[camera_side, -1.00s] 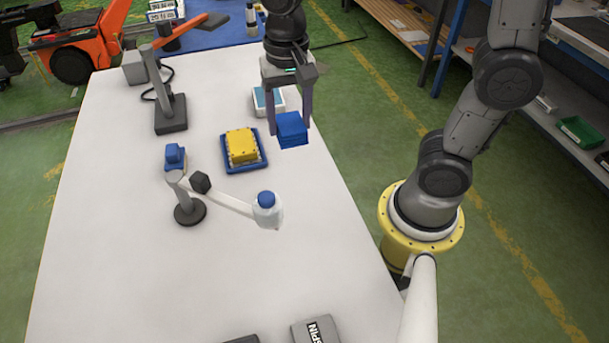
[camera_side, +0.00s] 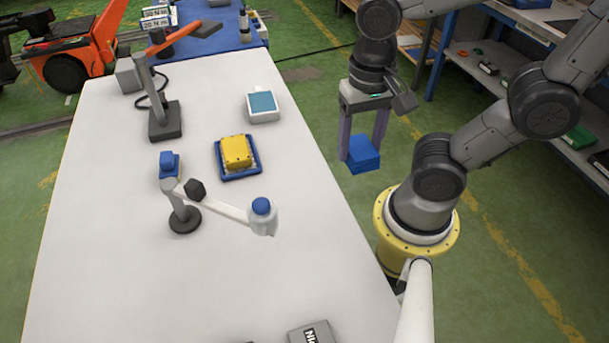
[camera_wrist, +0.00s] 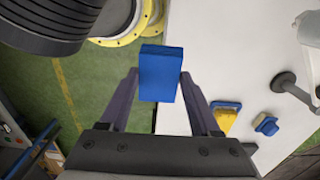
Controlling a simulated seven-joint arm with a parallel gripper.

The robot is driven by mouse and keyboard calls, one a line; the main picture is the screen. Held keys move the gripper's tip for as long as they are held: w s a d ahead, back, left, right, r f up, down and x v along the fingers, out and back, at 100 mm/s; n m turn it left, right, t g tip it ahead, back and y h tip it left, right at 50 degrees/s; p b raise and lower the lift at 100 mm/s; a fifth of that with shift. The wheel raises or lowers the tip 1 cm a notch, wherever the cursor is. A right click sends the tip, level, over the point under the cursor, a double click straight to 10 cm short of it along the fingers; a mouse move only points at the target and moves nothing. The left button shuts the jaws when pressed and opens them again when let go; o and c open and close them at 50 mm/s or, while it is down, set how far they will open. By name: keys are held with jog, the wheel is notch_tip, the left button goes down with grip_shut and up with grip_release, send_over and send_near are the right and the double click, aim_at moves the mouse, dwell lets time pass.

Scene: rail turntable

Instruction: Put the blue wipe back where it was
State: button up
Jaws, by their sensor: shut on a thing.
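A blue wipe (camera_side: 362,155), a folded block, is held between the fingers of my gripper (camera_side: 361,150) in the side view. My gripper is shut on it and hangs off the right edge of the white table (camera_side: 120,250), over or near the green floor. In the wrist view the blue wipe (camera_wrist: 161,73) sits between the two fingertips (camera_wrist: 160,82), with floor and the table edge behind it. A white box with a blue top (camera_side: 262,105) stands at the back right of the table.
A yellow block in a blue tray (camera_side: 254,172) sits mid-table. Beside it are a small blue item (camera_side: 169,165) and a white jointed arm on a round stand (camera_side: 185,219). A grey stand (camera_side: 165,122) is behind. A grey box (camera_side: 312,333) lies at the front.

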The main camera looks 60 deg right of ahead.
jog(key=w+f, duration=0.3)
jog(key=w, duration=0.2)
send_over(305, 187)
jog(key=f, duration=0.4)
jog(key=shift+s+f, duration=0.2)
jog(key=shift+f, duration=0.1)
jog(key=shift+w+f, duration=0.15)
jog(key=shift+f, duration=0.8)
jog(key=shift+w+f, duration=0.1)
jog(key=shift+f, duration=0.8)
jog(key=shift+f, duration=0.15)
jog(key=o, duration=1.2)
